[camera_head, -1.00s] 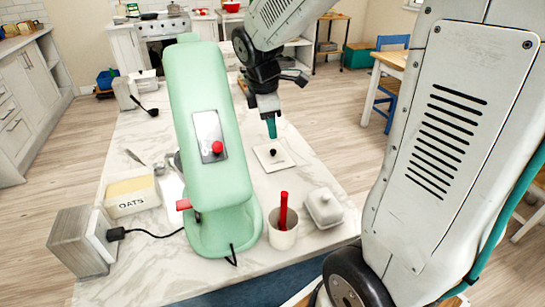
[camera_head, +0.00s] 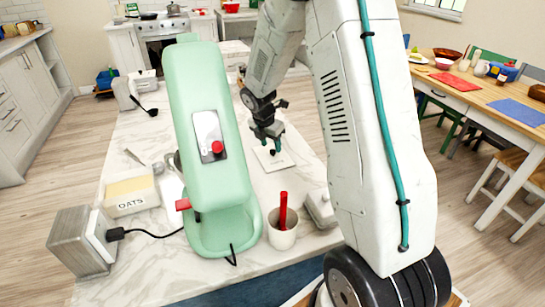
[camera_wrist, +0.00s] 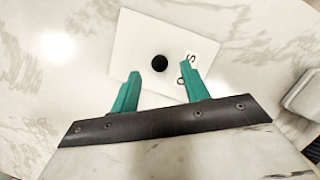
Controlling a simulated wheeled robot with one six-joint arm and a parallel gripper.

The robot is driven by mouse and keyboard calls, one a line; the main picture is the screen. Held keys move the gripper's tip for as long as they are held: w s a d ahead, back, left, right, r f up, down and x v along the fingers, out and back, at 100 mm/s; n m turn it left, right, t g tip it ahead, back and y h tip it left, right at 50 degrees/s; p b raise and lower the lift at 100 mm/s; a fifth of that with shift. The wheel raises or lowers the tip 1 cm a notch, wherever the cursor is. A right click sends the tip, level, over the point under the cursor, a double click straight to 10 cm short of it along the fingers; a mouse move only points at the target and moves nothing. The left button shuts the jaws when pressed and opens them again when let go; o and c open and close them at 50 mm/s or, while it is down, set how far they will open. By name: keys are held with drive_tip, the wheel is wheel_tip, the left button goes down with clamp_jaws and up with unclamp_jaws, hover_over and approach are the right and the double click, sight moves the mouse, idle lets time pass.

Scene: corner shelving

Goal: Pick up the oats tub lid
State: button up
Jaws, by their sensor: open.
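The oats tub lid (camera_head: 285,160) is a flat white square with a black knob, lying on the marble counter to the right of the green mixer. It also shows in the wrist view (camera_wrist: 130,45), with dark lettering near its right edge. My gripper (camera_head: 272,147) is over the lid, teal fingers pointing down. In the wrist view the fingers (camera_wrist: 161,68) are spread, with the knob between and just ahead of their tips; I cannot tell whether they touch the lid. The oats tub (camera_head: 127,207) stands open at the left of the counter.
The tall green mixer (camera_head: 205,130) stands close left of my arm. Counter around the lid is clear.

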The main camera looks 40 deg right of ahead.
sight(273, 150)
drive_tip(key=shift+x, duration=1.6)
drive_tip(key=shift+r, duration=0.1)
clamp_jaws()
drive_tip(key=shift+r, duration=0.1)
